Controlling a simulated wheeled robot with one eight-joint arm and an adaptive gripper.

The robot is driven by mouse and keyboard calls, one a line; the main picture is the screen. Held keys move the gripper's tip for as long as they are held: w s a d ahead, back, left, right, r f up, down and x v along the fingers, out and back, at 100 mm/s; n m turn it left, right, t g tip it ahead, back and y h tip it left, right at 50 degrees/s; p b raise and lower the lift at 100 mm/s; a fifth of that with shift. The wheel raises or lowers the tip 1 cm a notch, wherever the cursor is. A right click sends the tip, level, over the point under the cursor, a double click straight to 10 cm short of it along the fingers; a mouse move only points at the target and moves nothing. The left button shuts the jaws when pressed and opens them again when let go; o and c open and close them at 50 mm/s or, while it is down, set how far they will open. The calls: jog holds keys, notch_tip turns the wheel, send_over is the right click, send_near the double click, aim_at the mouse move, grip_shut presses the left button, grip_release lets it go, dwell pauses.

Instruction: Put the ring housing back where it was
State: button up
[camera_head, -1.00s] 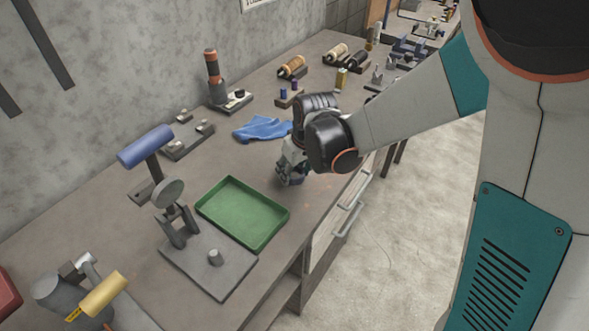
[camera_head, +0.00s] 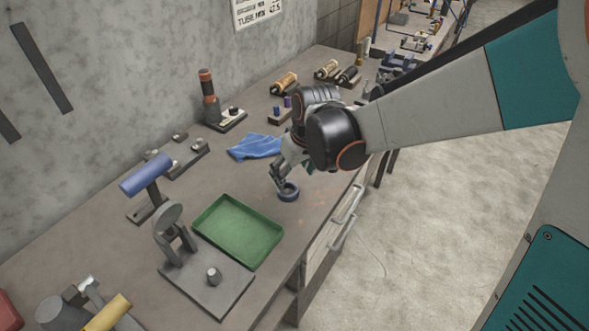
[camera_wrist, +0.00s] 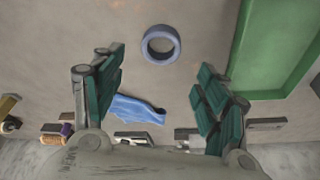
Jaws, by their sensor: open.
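The ring housing is a dark blue-grey ring (camera_head: 288,195) lying flat on the workbench, between the green tray and the blue cloth. In the wrist view the ring (camera_wrist: 147,44) lies beyond my fingertips, between their lines, with its open centre showing bare bench. My gripper (camera_head: 279,183) is just above and beside the ring, tilted down toward the bench. In the wrist view my gripper (camera_wrist: 160,80) has its two green-padded fingers spread wide with nothing between them. The ring appears apart from both fingers.
A blue cloth (camera_head: 254,147) lies behind my gripper. A blue-headed stand (camera_head: 147,174) and spools (camera_head: 285,82) stand farther back. Bench around the ring is clear.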

jog(key=p+v, duration=0.1)
jog(key=v, duration=0.2)
jog(key=shift+s+r, duration=0.25)
jog(key=shift+r, duration=0.1)
jog(key=shift+d, duration=0.1)
jog(key=s+d+r+m+t, duration=0.2)
jog(key=s+d+r, duration=0.2)
jog(key=s+d, duration=0.3)
jog(key=s+d+r+m+t+h, duration=0.1)
jog(key=s+d+r+m+t, duration=0.1)
jog(key=s+d, duration=0.5)
notch_tip(320, 180, up, 3)
jog(key=s+m, duration=0.1)
jog(key=s, duration=0.1)
jog(key=shift+s+m+h, duration=0.3)
jog(key=shift+s, duration=0.05)
jog(key=shift+d+f, duration=0.1)
